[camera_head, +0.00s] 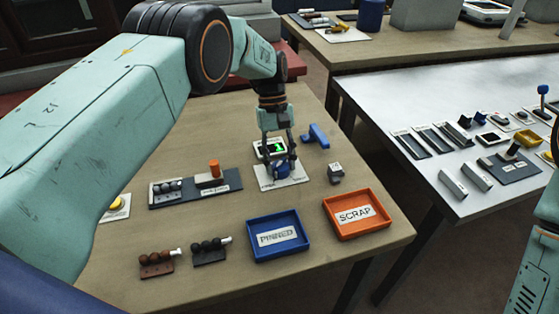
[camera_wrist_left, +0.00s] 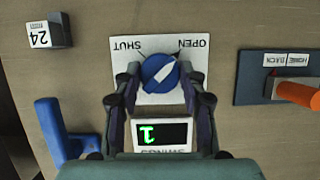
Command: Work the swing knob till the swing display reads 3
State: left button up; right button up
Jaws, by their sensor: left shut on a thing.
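The blue swing knob (camera_wrist_left: 160,74) stands on a white plate marked SHUT and OPEN, which appear upside down in the left wrist view. Its pale pointer line slants toward the OPEN side. My left gripper (camera_wrist_left: 158,88) is shut on the knob, a finger on each side. In the head view my left gripper (camera_head: 281,163) reaches down over the knob (camera_head: 283,171) and partly hides it. The swing display (camera_wrist_left: 162,132) is dark with one green digit, inverted, that looks like a 1. The display (camera_head: 270,148) is partly covered in the head view. My right gripper is out of view.
A blue handle (camera_head: 316,136) and a grey block marked 24 (camera_head: 336,173) stand right of the knob. An orange-handled slide panel (camera_head: 228,184) is at left. A blue PINNED tray (camera_head: 251,251) and an orange SCRAP tray (camera_head: 385,228) lie in front.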

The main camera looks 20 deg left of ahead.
pick_arm(q)
jog(key=shift+r, duration=0.1)
jog(key=o, duration=1.1)
jog(key=shift+o, duration=0.2)
jog(key=v, duration=1.1)
jog(key=shift+r, duration=0.4)
jog(key=shift+w, duration=0.1)
